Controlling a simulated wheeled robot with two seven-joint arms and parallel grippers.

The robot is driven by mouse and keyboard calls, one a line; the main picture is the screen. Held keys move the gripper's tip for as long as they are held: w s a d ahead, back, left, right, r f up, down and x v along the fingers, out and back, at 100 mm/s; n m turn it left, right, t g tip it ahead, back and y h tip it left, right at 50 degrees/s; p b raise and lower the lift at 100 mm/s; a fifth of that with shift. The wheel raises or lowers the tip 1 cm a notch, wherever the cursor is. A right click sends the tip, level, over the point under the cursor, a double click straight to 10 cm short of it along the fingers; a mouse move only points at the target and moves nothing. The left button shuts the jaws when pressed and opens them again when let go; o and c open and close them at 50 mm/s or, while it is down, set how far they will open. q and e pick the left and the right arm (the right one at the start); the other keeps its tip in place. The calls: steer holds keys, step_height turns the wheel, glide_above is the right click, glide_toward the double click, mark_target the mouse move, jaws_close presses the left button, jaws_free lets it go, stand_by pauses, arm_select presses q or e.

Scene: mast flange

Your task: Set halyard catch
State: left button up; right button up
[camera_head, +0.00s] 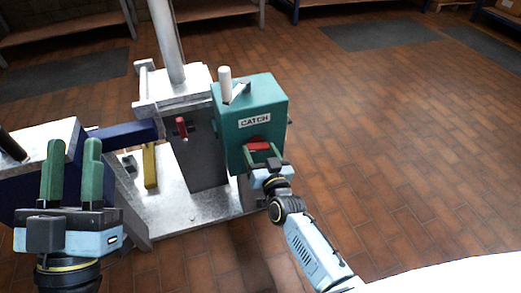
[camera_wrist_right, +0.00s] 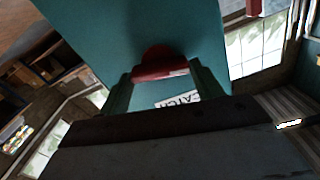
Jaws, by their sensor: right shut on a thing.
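A teal box labelled CATCH (camera_head: 240,140) stands on the mast flange fixture right of centre in the head view. Its red handle (camera_head: 258,145) is on the front face, below the label. My right gripper (camera_head: 264,156) is shut on this red handle. The wrist view shows the red handle (camera_wrist_right: 160,70) between the two green fingers, with the teal box (camera_wrist_right: 140,30) behind it. My left gripper (camera_head: 72,172) is at the lower left, its green fingers upright, apart and empty.
A grey metal post (camera_head: 168,45) rises from a pale block beside the teal box. A second small red handle (camera_head: 181,127) is on the grey column. A dark blue beam (camera_head: 125,136) and a yellow piece (camera_head: 150,165) are left of it. The tiled floor at right is clear.

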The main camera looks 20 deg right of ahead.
steer(key=m+p, duration=0.1)
steer(key=m, duration=0.2)
steer(key=shift+m, duration=0.3)
steer(key=shift+f+m, duration=0.1)
steer(key=shift+m, duration=0.8)
steer(key=m, duration=0.2)
steer(key=shift+d+m, duration=0.1)
steer(key=shift+m, duration=0.3)
steer(key=m, duration=0.2)
steer(key=shift+f+m, duration=0.1)
steer(key=shift+m, duration=1.1)
arm_select(q)
steer(key=shift+w+d+f+g+b, duration=0.1)
steer(key=shift+w+f+g+b, duration=0.2)
steer(key=shift+g+b, duration=0.1)
arm_select(e)
steer(key=shift+m, duration=1.3)
arm_select(q)
steer(key=shift+s, duration=0.1)
arm_select(e)
steer(key=o, duration=1)
